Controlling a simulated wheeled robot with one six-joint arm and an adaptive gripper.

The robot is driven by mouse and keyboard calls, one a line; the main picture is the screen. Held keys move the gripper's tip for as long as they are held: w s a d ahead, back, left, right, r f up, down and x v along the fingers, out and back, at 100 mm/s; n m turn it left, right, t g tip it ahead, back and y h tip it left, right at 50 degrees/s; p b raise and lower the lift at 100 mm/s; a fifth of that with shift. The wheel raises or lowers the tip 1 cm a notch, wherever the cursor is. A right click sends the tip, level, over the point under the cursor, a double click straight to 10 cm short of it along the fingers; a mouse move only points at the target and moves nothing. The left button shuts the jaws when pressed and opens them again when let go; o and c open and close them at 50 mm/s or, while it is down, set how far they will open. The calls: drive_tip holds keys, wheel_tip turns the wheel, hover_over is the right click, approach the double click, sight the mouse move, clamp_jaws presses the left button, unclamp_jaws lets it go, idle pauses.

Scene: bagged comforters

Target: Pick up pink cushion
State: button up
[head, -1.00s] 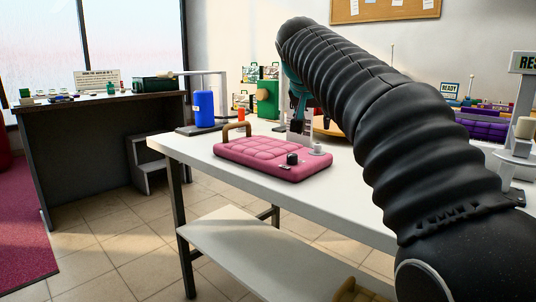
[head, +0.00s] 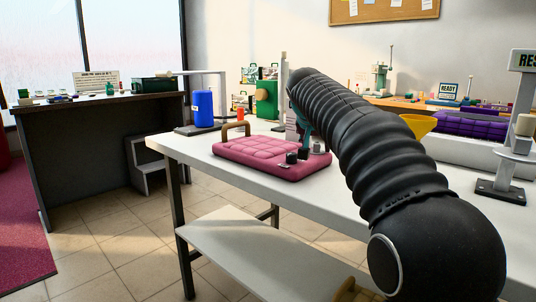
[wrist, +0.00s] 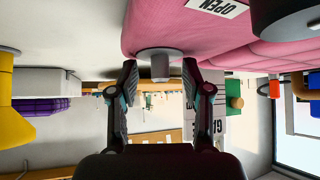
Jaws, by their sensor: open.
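The pink cushion (head: 262,156) lies flat on the white table in the head view, with a brown handle (head: 236,128) on its far left side. A black knob (head: 291,158) and a small grey valve stub (head: 318,148) sit near its right end. My gripper (head: 304,142) is low at that right end, partly hidden by my arm. In the wrist view the cushion (wrist: 210,30) fills the top, with an OPEN label. My open gripper (wrist: 160,78) has its fingertips on either side of the grey stub (wrist: 159,64), with gaps visible. Contact cannot be told.
A blue cylinder (head: 203,109) stands behind the cushion on the white table (head: 345,190). Green equipment (head: 266,98) and a grey post are behind my gripper. A yellow funnel (head: 419,126) and a purple bagged item (head: 470,124) lie to the right. The table's front edge is clear.

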clamp_jaws()
drive_tip(key=shift+r, duration=0.1)
idle(0.3)
